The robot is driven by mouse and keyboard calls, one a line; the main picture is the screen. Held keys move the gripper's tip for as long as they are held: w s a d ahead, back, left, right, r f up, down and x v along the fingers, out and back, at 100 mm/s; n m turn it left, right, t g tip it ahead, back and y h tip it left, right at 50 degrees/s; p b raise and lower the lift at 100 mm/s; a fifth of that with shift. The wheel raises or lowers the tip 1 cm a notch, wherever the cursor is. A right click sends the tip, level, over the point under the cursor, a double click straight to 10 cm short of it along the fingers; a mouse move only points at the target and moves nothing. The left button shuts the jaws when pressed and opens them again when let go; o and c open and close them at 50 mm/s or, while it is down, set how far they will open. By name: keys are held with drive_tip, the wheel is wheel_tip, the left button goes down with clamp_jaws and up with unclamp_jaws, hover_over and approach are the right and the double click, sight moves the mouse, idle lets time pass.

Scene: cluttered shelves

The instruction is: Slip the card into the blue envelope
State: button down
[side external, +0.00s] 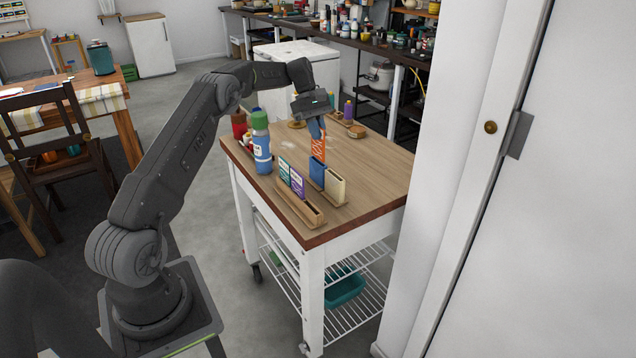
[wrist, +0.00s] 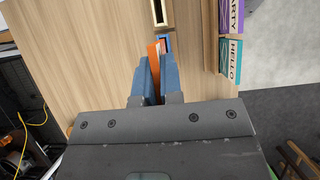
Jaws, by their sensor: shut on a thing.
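My gripper (side external: 316,128) points down over the cart top, its blue fingers shut on an orange card (side external: 318,148). In the wrist view the card (wrist: 153,50) shows between the fingers (wrist: 155,78). The blue envelope (side external: 318,171) stands upright in a wooden holder, directly below the card. The card's lower edge is at the envelope's top edge; I cannot tell whether it is inside the mouth. In the wrist view the blue envelope (wrist: 167,43) is just beyond the fingertips, partly hidden by the card and fingers.
A cream envelope (side external: 336,186) stands beside the blue one. A wooden rack (side external: 311,212) holds a green card (side external: 284,169) and a purple card (side external: 297,183). A blue bottle with a green cap (side external: 261,148) stands at left. The tabletop (side external: 376,178) is clear at right.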

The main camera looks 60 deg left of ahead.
sight(319, 159)
drive_tip(key=shift+f, duration=3.5)
drive_tip(key=shift+f, duration=0.15)
drive_tip(key=c, duration=1.4)
unclamp_jaws()
drive_tip(key=shift+f, duration=0.1)
drive_tip(key=shift+o, duration=1)
drive_tip(key=v, duration=0.7)
drive_tip(key=shift+a+r, duration=0.15)
drive_tip(key=shift+r, duration=0.4)
